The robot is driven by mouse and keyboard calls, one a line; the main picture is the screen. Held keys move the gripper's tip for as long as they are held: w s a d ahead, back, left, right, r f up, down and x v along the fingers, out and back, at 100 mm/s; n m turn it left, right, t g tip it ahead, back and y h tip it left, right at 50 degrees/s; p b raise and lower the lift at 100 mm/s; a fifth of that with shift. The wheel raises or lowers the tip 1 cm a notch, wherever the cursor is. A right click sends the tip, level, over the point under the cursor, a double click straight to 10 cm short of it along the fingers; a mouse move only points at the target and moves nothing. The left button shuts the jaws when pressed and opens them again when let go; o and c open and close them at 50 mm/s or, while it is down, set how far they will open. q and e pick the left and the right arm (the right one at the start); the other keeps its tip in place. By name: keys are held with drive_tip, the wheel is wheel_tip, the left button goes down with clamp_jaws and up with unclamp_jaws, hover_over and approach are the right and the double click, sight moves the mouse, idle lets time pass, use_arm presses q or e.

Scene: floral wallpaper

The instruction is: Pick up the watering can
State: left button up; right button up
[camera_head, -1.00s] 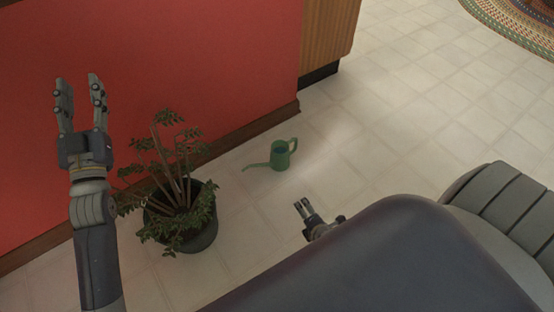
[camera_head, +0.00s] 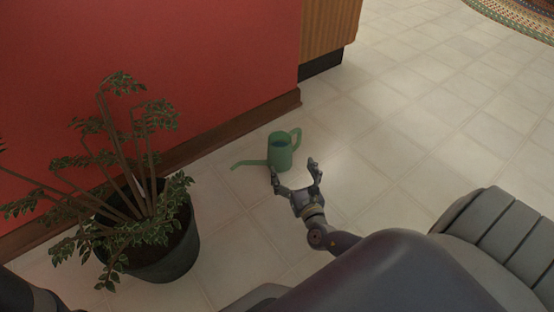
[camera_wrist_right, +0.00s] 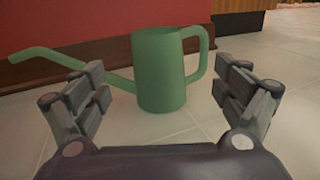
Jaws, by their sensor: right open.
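The green watering can (camera_head: 280,152) stands upright on the tiled floor near the red wall. Its spout points left and its handle is on the right. My right gripper (camera_head: 295,172) is open and empty, just in front of the can on the near side. In the right wrist view, the can (camera_wrist_right: 160,72) stands ahead, between the spread fingers of the gripper (camera_wrist_right: 170,100) in the picture. The spout passes behind the left finger. I see no finger clearly touching the can. My left gripper is out of view.
A potted plant (camera_head: 165,262) stands on the floor to the left of the can. The red wall (camera_head: 150,60) with a brown baseboard (camera_head: 225,138) runs behind the can. The tiled floor (camera_head: 400,130) to the right is clear up to a braided rug (camera_head: 515,15).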

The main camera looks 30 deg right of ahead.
sight(284, 153)
drive_tip(key=b+x, duration=0.2)
drive_tip(key=x, duration=0.3)
drive_tip(key=shift+w, duration=0.25)
drive_tip(key=b+x, duration=0.2)
drive_tip(key=x, duration=0.1)
drive_tip(key=b+x, duration=0.1)
drive_tip(key=shift+w+r, duration=0.35)
drive_tip(key=shift+w, duration=0.05)
drive_tip(key=shift+w+r, duration=0.1)
drive_tip(key=shift+w, duration=0.2)
drive_tip(key=shift+c, duration=0.2)
drive_tip(key=shift+r, duration=0.1)
drive_tip(key=c, duration=1.5)
